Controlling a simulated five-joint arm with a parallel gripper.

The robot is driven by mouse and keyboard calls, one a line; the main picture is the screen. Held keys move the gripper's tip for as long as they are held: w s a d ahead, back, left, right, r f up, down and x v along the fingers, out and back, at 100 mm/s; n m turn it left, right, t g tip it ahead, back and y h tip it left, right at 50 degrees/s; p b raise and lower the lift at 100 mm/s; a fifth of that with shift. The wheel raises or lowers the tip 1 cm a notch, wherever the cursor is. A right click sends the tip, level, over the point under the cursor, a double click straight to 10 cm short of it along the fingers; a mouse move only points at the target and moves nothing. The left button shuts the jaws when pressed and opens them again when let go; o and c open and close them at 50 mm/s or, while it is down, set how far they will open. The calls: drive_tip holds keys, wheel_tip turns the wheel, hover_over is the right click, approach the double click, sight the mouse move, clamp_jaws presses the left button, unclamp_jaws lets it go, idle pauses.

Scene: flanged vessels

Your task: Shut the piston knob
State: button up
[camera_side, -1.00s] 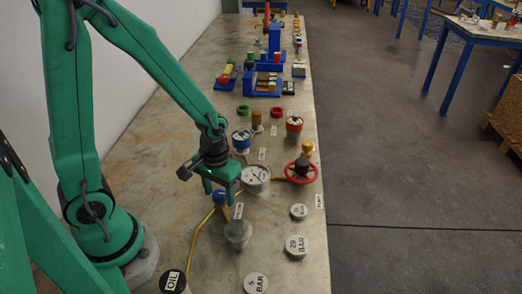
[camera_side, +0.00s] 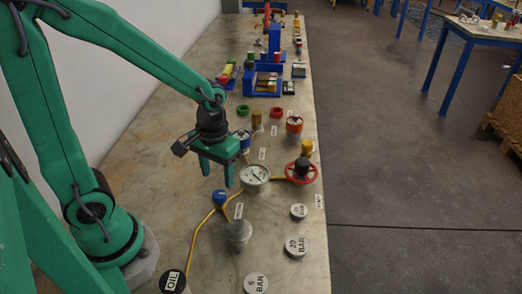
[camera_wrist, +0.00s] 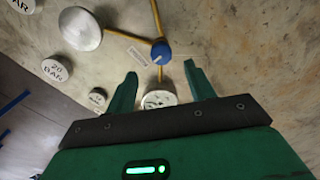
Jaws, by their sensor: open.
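A round blue knob (camera_side: 219,197) sits at a junction of yellow pipes on the table. It also shows in the wrist view (camera_wrist: 161,52), just beyond the fingertips. The small labels are too blurred to read, so I cannot confirm it is the piston knob. My gripper (camera_side: 218,178) is open and empty, fingers pointing down, above and behind the blue knob in the side view. In the wrist view my gripper (camera_wrist: 160,74) has its fingers apart, with the knob roughly centred between them but farther out.
A red handwheel (camera_side: 301,171) stands to the right. A grey-white round vessel (camera_side: 239,232) is in front of the knob. Discs marked 20 BAR (camera_side: 297,245) and OIL (camera_side: 173,281) lie nearer. A blue-rimmed vessel (camera_side: 242,138) stands behind the gripper. The table left of the pipes is bare.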

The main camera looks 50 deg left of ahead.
drive_tip(key=shift+r, duration=0.65)
drive_tip(key=shift+r, duration=0.1)
drive_tip(key=s+r+m+t, duration=0.2)
drive_tip(key=r+t, duration=0.1)
drive_tip(key=r, duration=0.3)
drive_tip(key=s+r+m+t, duration=0.1)
drive_tip(key=s+r+t, duration=0.1)
drive_tip(key=r, duration=0.5)
drive_tip(key=shift+s+a+r+m+t, duration=0.25)
drive_tip(key=shift+s+a+m+t, duration=0.05)
drive_tip(key=shift+a+m+t, duration=0.15)
idle(0.6)
